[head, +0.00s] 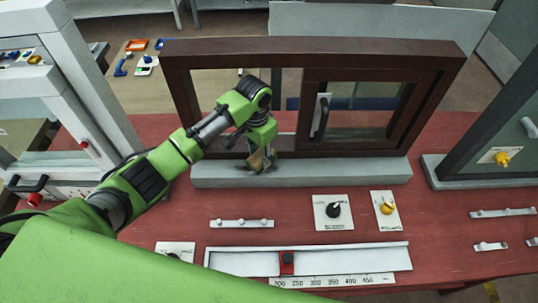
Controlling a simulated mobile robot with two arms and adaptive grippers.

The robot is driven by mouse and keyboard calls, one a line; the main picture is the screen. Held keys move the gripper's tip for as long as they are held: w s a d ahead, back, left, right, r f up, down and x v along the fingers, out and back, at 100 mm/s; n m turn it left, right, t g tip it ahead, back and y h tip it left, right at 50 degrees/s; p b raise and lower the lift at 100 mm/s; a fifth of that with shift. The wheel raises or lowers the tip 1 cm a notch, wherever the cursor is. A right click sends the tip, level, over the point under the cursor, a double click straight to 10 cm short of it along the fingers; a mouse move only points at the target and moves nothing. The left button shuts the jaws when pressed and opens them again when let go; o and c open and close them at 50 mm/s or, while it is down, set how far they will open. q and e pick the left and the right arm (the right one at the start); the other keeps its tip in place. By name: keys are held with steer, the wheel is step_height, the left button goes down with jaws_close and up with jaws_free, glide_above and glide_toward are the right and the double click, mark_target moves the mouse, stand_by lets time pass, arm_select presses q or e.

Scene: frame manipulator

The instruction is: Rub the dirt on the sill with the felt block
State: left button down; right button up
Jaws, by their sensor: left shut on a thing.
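The grey sill (340,172) runs along the foot of the brown window frame (310,48). My left gripper (260,152) points down over the left part of the sill. It is shut on a small tan felt block (257,161), which is low at the sill; I cannot tell for sure whether it touches the surface. A dark smudge of dirt (243,168) shows around the block, partly hidden by the block and gripper. My right gripper is not in view.
A sash with a dark handle (320,117) sits in the frame's right half. On the red table (440,220) in front are a black knob (334,210), a yellow knob (387,208), a peg rail (241,223) and a white slide track with a scale (340,258). Other frames stand left and right.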

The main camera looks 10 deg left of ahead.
arm_select(q)
steer(key=shift+g, duration=0.3)
steer(key=shift+s+a+f, duration=0.2)
steer(key=shift+s+a, duration=0.45)
steer(key=shift+a, duration=1.3)
steer(key=shift+s+a+f, duration=0.2)
steer(key=shift+s+a, duration=0.45)
steer(key=shift+a, duration=1.25)
steer(key=shift+s+a+f, duration=0.2)
steer(key=shift+s+a, duration=0.45)
steer(key=shift+a, duration=1.3)
steer(key=shift+r, duration=0.1)
steer(key=shift+w+r, duration=0.2)
steer(key=shift+r, duration=0.35)
steer(key=r, duration=0.5)
steer(key=shift+w+d, duration=0.1)
steer(key=shift+w, duration=0.15)
steer(key=shift+r, duration=1.5)
